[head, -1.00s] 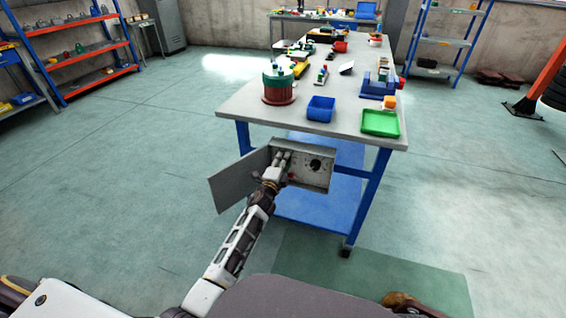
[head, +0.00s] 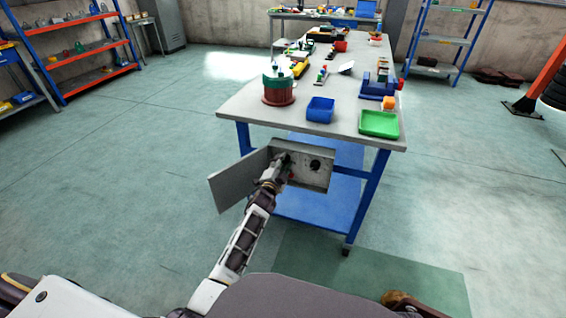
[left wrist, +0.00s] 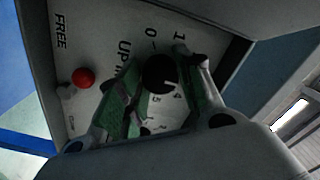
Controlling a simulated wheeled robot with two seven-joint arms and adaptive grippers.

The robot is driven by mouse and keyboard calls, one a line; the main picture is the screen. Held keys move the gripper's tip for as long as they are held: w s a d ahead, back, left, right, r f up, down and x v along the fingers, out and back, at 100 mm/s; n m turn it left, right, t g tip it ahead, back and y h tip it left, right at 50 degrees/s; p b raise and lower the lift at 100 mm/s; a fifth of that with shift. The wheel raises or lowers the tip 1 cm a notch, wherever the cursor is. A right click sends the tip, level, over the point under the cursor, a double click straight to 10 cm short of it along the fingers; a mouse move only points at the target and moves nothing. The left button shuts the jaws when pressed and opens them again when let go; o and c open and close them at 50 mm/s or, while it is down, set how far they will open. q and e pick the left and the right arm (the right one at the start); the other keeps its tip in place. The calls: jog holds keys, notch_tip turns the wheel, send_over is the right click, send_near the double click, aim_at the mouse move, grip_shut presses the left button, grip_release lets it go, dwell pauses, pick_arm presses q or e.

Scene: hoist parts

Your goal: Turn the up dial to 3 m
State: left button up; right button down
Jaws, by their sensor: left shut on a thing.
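The control box (head: 318,180) hangs under the near edge of the table, its door (head: 238,180) open to the left. My left gripper (head: 284,160) reaches into its left part. In the left wrist view the fingers, with green pads, are shut on a round black dial (left wrist: 158,74), one on each side. The lettering "UP" stands beside this dial, and several scale numbers ring it. The dial's white pointer mark points toward the side where the 4 stands. The fingers cover part of the scale. A second black dial (head: 315,165) shows to the right in the box.
In the left wrist view a red button (left wrist: 83,78) and a small light-coloured knob or lever sit near the word "FREE". The table (head: 345,135) above carries a green tray (head: 379,124), a blue bin (head: 320,109) and a green-and-red drum (head: 278,88). The floor left of the door is clear.

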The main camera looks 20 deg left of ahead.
pick_arm(q)
jog(key=shift+w+d+r, duration=0.1)
jog(key=shift+r, duration=0.2)
jog(key=o, duration=0.9)
jog(key=shift+o, duration=0.6)
jog(key=shift+f, duration=0.1)
jog(key=shift+s+f, duration=0.1)
jog(key=shift+s, duration=0.1)
jog(key=s, duration=1.1)
jog(key=shift+s+a, duration=0.2)
jog(key=shift+s, duration=0.15)
